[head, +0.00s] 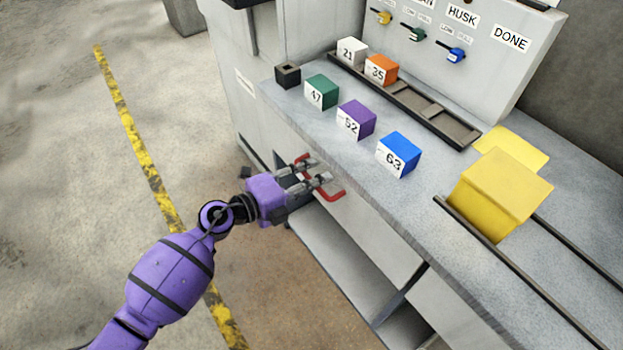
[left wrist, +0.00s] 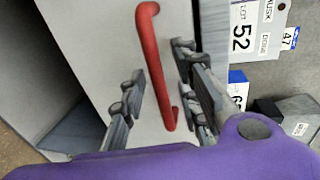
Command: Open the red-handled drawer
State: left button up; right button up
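The red handle (head: 332,193) is a bar on the pale front of the counter, below the top's near edge. In the left wrist view the red handle (left wrist: 153,62) stands out from a pale drawer front (left wrist: 112,28). My left gripper (head: 317,170) is at the handle, with its fingers pointing toward the front. In the left wrist view the fingers of my left gripper (left wrist: 163,85) are apart, one set on each side of the handle. Gaps show between fingers and bar. The drawer's edges are partly hidden, so I cannot tell its exact opening. My right gripper is not in view.
On the counter stand a green box (head: 321,91), a purple box (head: 356,119), a blue box (head: 398,154) and a small dark cube (head: 287,75). A yellow bin (head: 503,190) is at the right. An open shelf (head: 345,250) lies below the handle. Floor at left is clear.

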pick_arm(q)
grip_shut()
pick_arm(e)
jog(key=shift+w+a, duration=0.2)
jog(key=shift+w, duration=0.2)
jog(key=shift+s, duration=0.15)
pick_arm(q)
jog(key=shift+a, duration=0.1)
jog(key=shift+s+a, duration=0.2)
jog(key=f+v, duration=0.3)
jog(key=v, duration=1.3)
jog(key=a+f+b+v, duration=0.1)
jog(key=f+v, duration=0.2)
jog(key=v, duration=1.4)
jog(key=shift+s+f, duration=0.4)
jog(key=shift+f, duration=0.05)
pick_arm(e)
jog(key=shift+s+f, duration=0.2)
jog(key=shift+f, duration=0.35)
